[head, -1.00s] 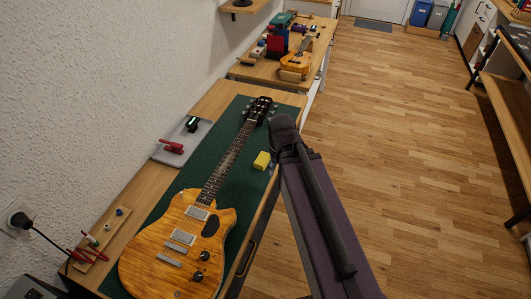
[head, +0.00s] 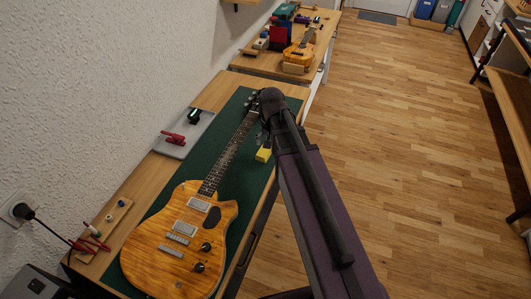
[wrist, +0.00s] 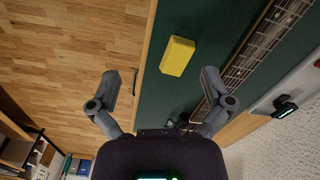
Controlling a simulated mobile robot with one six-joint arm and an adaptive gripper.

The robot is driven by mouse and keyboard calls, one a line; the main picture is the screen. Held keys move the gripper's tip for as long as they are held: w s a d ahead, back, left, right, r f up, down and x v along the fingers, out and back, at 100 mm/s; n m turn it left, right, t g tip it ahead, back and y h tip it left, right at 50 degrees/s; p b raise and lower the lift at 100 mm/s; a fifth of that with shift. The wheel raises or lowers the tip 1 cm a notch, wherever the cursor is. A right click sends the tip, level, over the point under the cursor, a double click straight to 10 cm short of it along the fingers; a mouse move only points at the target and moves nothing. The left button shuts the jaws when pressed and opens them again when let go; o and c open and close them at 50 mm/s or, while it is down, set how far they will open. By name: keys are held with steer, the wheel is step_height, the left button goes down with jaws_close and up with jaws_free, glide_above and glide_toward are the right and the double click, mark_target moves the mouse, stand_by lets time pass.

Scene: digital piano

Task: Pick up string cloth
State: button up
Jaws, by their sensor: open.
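The only cloth-like thing I can make out is a small yellow block-shaped piece (head: 263,155) on the green mat, right of the guitar neck; I cannot tell for sure that it is the string cloth. It also shows in the wrist view (wrist: 177,56), lying near the mat's edge. My gripper (wrist: 160,88) is open and empty in the wrist view, with the yellow piece ahead of it, between the lines of its two fingers and apart from them. In the head view my arm hides most of the gripper, beside the yellow piece.
An orange electric guitar (head: 175,245) lies on the green mat (head: 226,205), its neck beside the yellow piece. A grey tray (head: 177,143) with a red tool (head: 173,137) is at the left. A second bench (head: 262,64) holds a small guitar. Wooden floor is clear at right.

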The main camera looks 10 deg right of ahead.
mark_target(265, 150)
steer(key=w+m, duration=0.4)
steer(key=w, duration=0.5)
steer(key=shift+w+d+f, duration=0.2)
steer(key=shift+d, duration=0.1)
step_height(265, 150, down, 9)
steer(key=b, duration=0.9)
steer(key=shift+r, duration=0.2)
steer(key=shift+f, duration=0.1)
steer(key=f+b, duration=0.1)
steer(key=b, duration=0.1)
steer(key=f+b, duration=0.1)
steer(key=f, duration=0.1)
steer(key=shift+s+a+f+b, duration=0.15)
steer(key=shift+a+f+b, duration=0.1)
steer(key=shift+a+b, duration=0.1)
steer(key=shift+f+b, duration=0.75)
